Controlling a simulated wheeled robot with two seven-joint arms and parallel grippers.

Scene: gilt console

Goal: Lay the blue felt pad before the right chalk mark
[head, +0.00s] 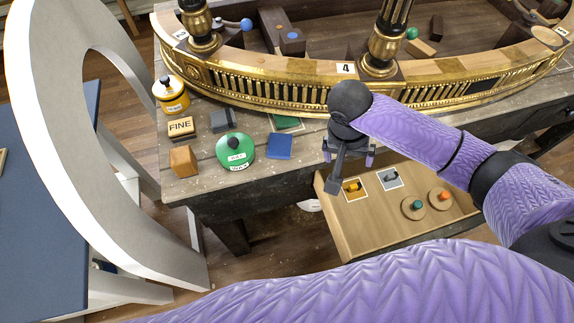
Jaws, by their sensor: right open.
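A flat blue square, which looks like the blue felt pad (279,147), lies on the grey worktop (207,165) near its front edge, just right of a round green container. My right gripper (354,170) is open and empty, its fingers pointing down. It is to the right of the pad, apart from it, above the back of an open wooden drawer. I cannot make out a chalk mark; part of the worktop is hidden behind my right gripper and arm. My left gripper is not in view.
The green container (235,151), a yellow container (171,94), a FINE block (181,127), a grey block (222,120) and a wooden block (183,161) crowd the left. A gilt console (275,85) stands behind. The open drawer (350,238) holds small pegs and cards.

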